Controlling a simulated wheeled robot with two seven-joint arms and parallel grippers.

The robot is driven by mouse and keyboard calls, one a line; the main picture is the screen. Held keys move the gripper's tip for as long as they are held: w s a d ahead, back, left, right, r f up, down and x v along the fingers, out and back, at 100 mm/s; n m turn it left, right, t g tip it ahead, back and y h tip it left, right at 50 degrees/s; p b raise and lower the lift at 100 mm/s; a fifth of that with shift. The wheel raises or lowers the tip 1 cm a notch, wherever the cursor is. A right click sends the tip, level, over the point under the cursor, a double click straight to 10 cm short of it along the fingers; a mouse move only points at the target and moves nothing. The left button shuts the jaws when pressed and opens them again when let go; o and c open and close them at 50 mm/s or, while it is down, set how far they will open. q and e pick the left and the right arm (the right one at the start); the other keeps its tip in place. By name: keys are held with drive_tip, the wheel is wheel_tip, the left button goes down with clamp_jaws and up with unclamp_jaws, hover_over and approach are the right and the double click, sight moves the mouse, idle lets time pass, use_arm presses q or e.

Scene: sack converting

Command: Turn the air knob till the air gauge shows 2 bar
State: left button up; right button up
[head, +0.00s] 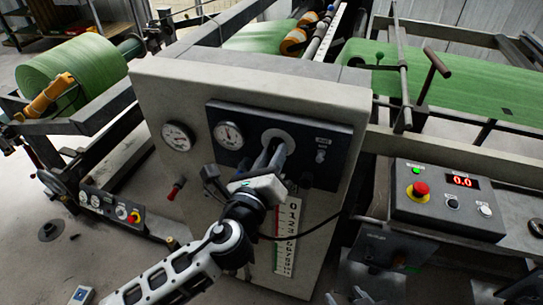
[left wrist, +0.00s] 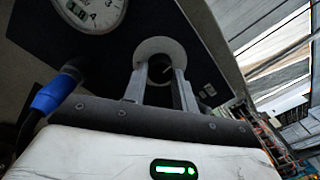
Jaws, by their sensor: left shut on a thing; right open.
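The air knob (left wrist: 160,68) is a dark round knob in front of a pale round plate (head: 278,136) on the dark panel. My left gripper (head: 272,153) reaches up to it from below. In the left wrist view its two fingers (left wrist: 160,80) are shut on the knob, one on each side. In the head view the fingers hide most of the knob. A white round gauge (head: 228,135) sits just left of the knob on the same panel and shows partly in the left wrist view (left wrist: 92,14). My right gripper (head: 346,297) appears open and empty at the bottom edge.
A second gauge (head: 177,137) sits on the pale cabinet (head: 250,85) further left. A red-handled valve (head: 176,188) is below it. A numbered scale strip (head: 286,240) hangs below the knob. A control box (head: 447,198) with a red button and a 0.0 display stands right.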

idle(0.3)
use_arm(q)
drive_tip(key=o, duration=1)
drive_tip(key=shift+c, duration=0.2)
drive_tip(key=b+v, duration=0.3)
drive_tip(key=v, duration=1.3)
